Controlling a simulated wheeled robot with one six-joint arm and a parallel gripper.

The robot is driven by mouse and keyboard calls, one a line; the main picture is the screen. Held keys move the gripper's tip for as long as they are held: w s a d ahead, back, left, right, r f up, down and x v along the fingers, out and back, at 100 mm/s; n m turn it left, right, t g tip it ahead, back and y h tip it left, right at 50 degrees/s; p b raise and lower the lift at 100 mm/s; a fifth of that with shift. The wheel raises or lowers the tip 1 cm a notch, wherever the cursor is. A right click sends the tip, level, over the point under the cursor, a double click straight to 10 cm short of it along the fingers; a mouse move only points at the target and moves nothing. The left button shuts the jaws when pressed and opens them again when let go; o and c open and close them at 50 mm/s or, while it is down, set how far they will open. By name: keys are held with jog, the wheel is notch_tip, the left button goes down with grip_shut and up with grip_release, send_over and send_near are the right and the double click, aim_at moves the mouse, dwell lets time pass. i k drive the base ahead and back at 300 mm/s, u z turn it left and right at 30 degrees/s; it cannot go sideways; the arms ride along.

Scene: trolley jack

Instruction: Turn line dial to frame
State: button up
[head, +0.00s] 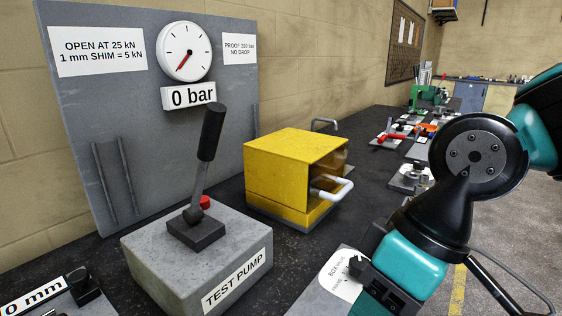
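A white rounded label plate (338,272) lies at the bottom centre of the head view, on a grey panel (312,297). Its small lettering seems to include "BOX" and "FRAME", so it looks like the line dial's face. A small dark shape stands at its right side; I cannot tell whether it is the dial's knob or part of my gripper. My gripper (380,290) comes down over the plate's right side, and its black body covers part of the panel. Its fingertips are not clearly visible, so its opening and any contact are hidden. The dial's setting is not readable.
A grey test pump (165,262) with an upright black-handled lever (211,132) stands left. Behind it, a yellow box (284,165) with a pale handle sits on the dark bench. A gauge (185,51) above a "0 bar" display (188,95) is on the back panel.

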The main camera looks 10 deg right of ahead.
aim_at(357, 265)
jog(key=u, duration=0.9)
jog(key=k, duration=1.15)
jog(key=z, duration=0.95)
jog(key=i, duration=0.5)
